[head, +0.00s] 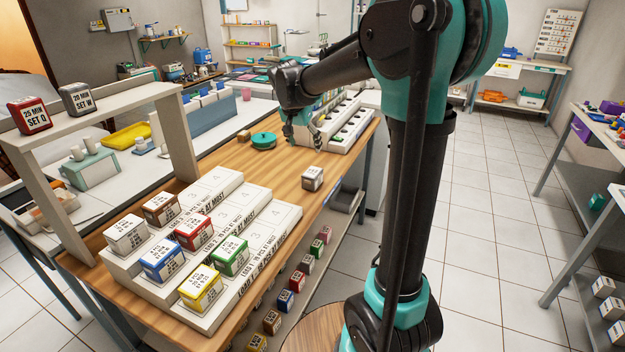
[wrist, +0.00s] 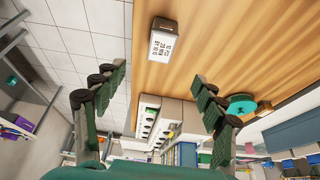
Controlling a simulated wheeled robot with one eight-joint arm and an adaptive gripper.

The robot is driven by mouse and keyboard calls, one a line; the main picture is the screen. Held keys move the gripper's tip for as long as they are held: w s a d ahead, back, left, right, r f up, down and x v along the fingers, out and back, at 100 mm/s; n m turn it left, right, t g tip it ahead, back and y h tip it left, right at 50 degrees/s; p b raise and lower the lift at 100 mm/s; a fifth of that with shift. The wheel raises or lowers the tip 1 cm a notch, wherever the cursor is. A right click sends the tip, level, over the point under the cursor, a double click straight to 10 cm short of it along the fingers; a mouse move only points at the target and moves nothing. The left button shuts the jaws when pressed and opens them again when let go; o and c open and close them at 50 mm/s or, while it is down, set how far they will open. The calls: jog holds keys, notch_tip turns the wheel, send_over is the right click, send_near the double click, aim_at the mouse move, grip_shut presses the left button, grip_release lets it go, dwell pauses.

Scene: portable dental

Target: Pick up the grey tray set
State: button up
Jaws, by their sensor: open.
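A small greyish box with a white printed label, seemingly the grey tray set (head: 312,178), stands alone on the wooden tabletop near its right edge. In the wrist view the box (wrist: 162,40) lies ahead of the fingers, label facing the camera, apart from both. My gripper (head: 303,138) is over the far part of the table, beyond the box and above it. In the wrist view its two fingers (wrist: 158,75) are spread wide with nothing between them.
A stepped white rack (head: 262,222) holds several coloured boxes at the near left. A teal round object (head: 263,141) and a small brown block (head: 244,136) sit left of my gripper. A white slotted rack (head: 350,128) stands behind. The wood around the box is clear.

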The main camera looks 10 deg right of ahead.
aim_at(312, 172)
jog(key=x, duration=1.1)
jog(key=shift+w+d+f, duration=0.1)
jog(key=shift+w+f, duration=0.1)
jog(key=shift+f, duration=0.15)
jog(key=shift+w+x, duration=0.15)
jog(key=shift+x, duration=1.2)
jog(key=shift+w+x, duration=0.15)
jog(key=shift+x, duration=1.2)
jog(key=shift+r, duration=0.15)
jog(key=c, duration=1.4)
